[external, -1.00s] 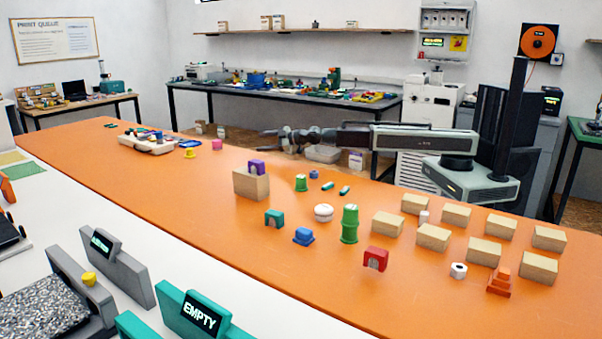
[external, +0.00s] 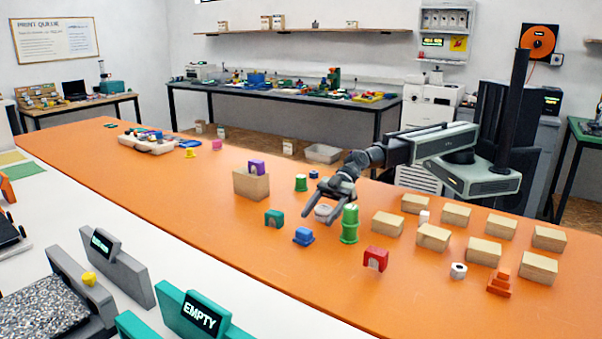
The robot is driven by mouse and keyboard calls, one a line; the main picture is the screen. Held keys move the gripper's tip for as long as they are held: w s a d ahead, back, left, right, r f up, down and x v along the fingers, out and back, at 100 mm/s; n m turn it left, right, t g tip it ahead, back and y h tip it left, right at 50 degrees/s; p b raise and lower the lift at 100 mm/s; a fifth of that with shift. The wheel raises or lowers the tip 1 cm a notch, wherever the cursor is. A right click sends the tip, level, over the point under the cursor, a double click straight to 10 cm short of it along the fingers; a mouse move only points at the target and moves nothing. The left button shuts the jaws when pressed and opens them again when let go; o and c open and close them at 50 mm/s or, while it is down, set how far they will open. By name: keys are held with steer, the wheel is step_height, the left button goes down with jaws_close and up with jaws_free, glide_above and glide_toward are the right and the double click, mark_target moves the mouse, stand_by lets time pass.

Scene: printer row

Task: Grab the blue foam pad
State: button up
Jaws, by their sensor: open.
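Several blue things show, and I cannot tell for certain which is the foam pad. A blue block with a raised top (external: 303,236) sits mid-table, in front of my gripper. A small blue piece (external: 314,174) sits behind my gripper. My gripper (external: 318,217) is open and empty, its two fingers apart and pointing down toward the front left. It is over the table near a white round thing (external: 323,211), which it partly covers, close to the blue block.
A green stacked cylinder (external: 349,225) stands just right of my gripper. A teal arch (external: 274,217), a red arch (external: 375,258) and a cardboard box with a purple arch (external: 251,185) are around it. Several wooden blocks (external: 433,237) fill the right. The table's left middle is mostly clear.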

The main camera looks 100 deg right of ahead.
mark_target(306, 228)
steer(key=b+x, duration=0.2)
steer(key=x, duration=0.5)
steer(key=shift+w+d+r, duration=0.1)
steer(key=shift+w+r, duration=0.05)
steer(key=shift+w, duration=0.1)
steer(key=shift+s+r, duration=0.1)
steer(key=c, duration=1.4)
